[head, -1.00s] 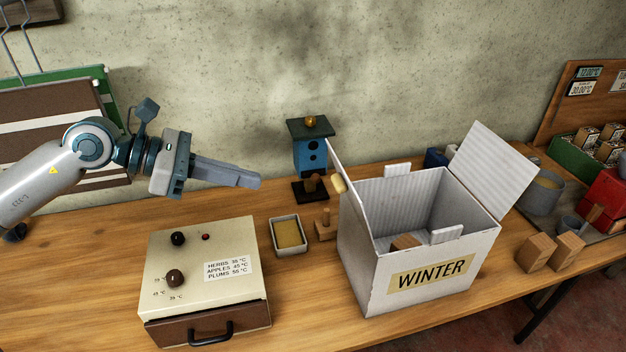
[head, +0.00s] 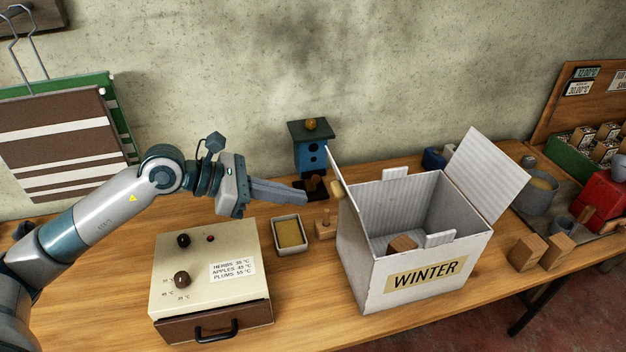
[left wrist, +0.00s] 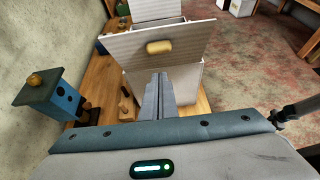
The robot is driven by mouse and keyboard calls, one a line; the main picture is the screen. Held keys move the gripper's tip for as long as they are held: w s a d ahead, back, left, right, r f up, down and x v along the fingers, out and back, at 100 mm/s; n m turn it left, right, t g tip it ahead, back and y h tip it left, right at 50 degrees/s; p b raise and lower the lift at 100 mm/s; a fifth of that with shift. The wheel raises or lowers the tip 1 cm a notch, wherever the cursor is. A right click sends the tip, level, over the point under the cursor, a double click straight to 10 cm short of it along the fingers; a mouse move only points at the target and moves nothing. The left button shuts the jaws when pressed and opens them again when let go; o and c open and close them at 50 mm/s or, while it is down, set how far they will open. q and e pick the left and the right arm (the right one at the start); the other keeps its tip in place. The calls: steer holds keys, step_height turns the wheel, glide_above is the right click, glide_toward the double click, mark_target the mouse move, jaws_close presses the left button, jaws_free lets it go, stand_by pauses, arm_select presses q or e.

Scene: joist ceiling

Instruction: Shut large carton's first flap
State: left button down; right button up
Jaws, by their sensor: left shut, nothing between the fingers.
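The large white carton (head: 365,262) marked WINTER stands on the bench with its top open. Its left flap (head: 338,177) stands up and carries a yellow-tan knob; in the left wrist view this flap (left wrist: 185,40) faces me with the knob (left wrist: 159,47) near its middle. The right flap (head: 487,175) stands up, leaning outward. Smaller end flaps (head: 395,173) show at the back and front. My left gripper (head: 304,197) is shut and empty, left of the left flap and apart from it. In the left wrist view its fingers (left wrist: 159,80) point toward the carton. My right gripper is not in view.
A blue birdhouse (head: 312,155) stands behind my fingers near the wall. A cream box (head: 205,270) with knobs and a drawer, a small tray (head: 289,233) and a wooden stamp-like block (head: 325,227) stand left of the carton. Wooden blocks (head: 527,253) lie to its right.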

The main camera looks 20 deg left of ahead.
mark_target(343, 200)
arm_select(q)
steer(key=shift+w+d+r+p, duration=0.25)
steer(key=shift+w+d+p, duration=0.45)
steer(key=shift+d, duration=0.25)
steer(key=shift+w+d+r+p, duration=0.2)
steer(key=shift+w+d+p, duration=0.4)
steer(key=shift+d, duration=0.35)
steer(key=shift+r, duration=0.1)
